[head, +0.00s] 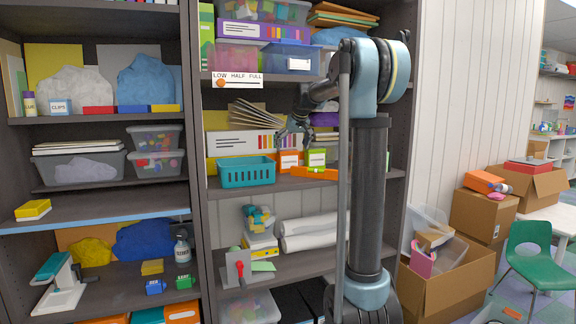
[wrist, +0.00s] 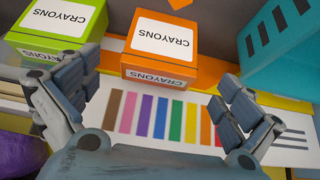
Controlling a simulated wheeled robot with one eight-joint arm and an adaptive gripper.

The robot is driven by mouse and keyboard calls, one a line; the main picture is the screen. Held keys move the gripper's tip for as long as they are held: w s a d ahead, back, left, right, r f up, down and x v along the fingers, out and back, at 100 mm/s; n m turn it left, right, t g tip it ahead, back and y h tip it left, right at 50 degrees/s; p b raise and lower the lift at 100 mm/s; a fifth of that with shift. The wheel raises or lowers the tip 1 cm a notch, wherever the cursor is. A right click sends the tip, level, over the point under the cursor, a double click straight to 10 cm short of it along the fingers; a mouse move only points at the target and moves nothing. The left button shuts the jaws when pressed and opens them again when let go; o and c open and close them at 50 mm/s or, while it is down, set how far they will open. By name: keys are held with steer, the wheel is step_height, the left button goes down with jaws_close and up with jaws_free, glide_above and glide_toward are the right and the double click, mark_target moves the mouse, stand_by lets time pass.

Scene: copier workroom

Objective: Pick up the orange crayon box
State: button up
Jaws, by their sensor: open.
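The orange crayon box (head: 289,161) stands on the middle shelf of the right-hand shelving, between a teal basket (head: 246,171) and a green crayon box (head: 316,157). In the wrist view the orange crayon box (wrist: 160,48) is at top centre, its white CRAYONS label upside down. The green crayon box (wrist: 62,22) is at upper left there, and the teal basket (wrist: 283,45) at upper right. My gripper (head: 291,133) is just above the orange box in the head view. In the wrist view my gripper (wrist: 157,78) is open and empty, its fingers apart on either side of the box.
A long white box with coloured stripes (head: 240,142) lies behind the basket; its stripes fill the lower wrist view. An orange item (head: 315,173) lies at the shelf's front edge. Clear bins (head: 290,58) sit on the shelf above. Cardboard boxes (head: 445,285) stand on the right.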

mark_target(288, 153)
steer(key=shift+w+a, duration=0.25)
steer(key=shift+w, duration=0.45)
steer(key=shift+w+a+f, duration=0.1)
steer(key=shift+w+f, duration=0.05)
steer(key=shift+w, duration=0.15)
steer(key=x, duration=0.4)
steer(key=shift+w+f, duration=0.15)
steer(key=shift+f, duration=0.15)
steer(key=shift+c, duration=0.2)
steer(key=c, duration=1.2)
